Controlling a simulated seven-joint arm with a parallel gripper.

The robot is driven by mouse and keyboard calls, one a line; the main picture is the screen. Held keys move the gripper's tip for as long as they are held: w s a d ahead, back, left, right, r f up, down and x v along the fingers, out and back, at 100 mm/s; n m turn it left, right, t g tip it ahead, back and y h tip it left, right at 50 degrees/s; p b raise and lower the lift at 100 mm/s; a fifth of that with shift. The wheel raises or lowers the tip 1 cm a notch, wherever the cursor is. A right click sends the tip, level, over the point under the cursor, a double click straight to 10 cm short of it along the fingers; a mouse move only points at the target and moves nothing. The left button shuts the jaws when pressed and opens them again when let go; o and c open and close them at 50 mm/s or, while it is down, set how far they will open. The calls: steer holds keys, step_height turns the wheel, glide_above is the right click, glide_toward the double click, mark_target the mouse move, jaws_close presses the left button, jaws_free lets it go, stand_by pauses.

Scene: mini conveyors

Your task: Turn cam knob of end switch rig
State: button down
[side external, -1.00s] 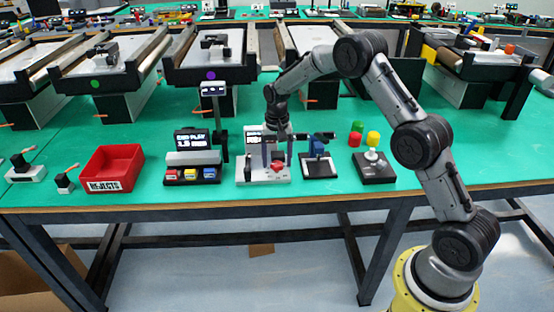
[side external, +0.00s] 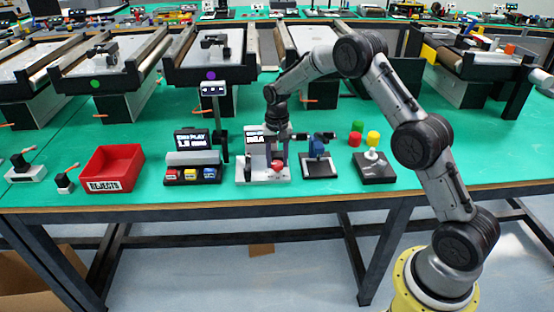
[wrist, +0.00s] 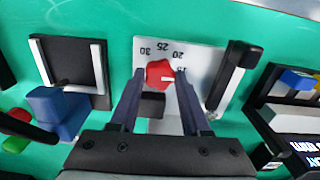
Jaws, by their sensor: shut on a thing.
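The red cam knob (wrist: 160,74) sits on the white plate of the end switch rig (wrist: 200,62) in the wrist view. Numbers 15, 20, 25 and 30 are printed around it, and a white pointer mark on the knob faces right, near the 15. My gripper (wrist: 158,78) is shut on the knob, with one finger on each side. In the side external view my gripper (side external: 278,160) points straight down at the knob (side external: 277,165). The rig's base (side external: 252,178) and its small display (side external: 255,139) show there too.
A blue block on a black-and-white fixture (side external: 318,160) stands right of the rig, close to my gripper. A panel with coloured buttons (side external: 192,176) stands left, beside a red rejects bin (side external: 112,168). A joystick box (side external: 374,170) is farther right.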

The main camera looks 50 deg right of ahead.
mark_target(277, 163)
steer(key=n, duration=0.4)
steer(key=shift+n, duration=2.2)
steer(key=shift+r, duration=0.1)
steer(key=shift+c, duration=1.8)
jaws_free()
step_height(277, 163, up, 14)
